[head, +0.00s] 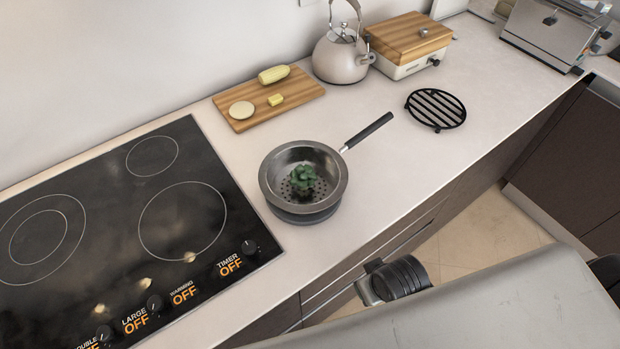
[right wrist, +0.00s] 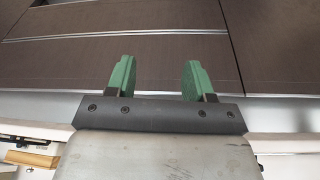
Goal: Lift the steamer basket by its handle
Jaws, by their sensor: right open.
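The steamer basket (head: 303,178) is a round metal pan with a perforated bottom and a green vegetable (head: 303,177) inside. It sits upright on a dark round base (head: 304,216) on the counter, right of the cooktop. Its long black handle (head: 368,131) points up and to the right, free of any gripper. My right gripper (right wrist: 157,68) shows in the right wrist view with its green fingers apart and nothing between them. It faces brown cabinet fronts, away from the basket, which is not in that view. My left gripper is out of view.
The black cooktop (head: 110,235) lies left of the basket. Behind are a cutting board (head: 240,122) with food, a kettle (head: 341,58) and a wood-topped white box (head: 407,66). A black trivet (head: 436,108) lies right of the handle. The counter around the handle is clear.

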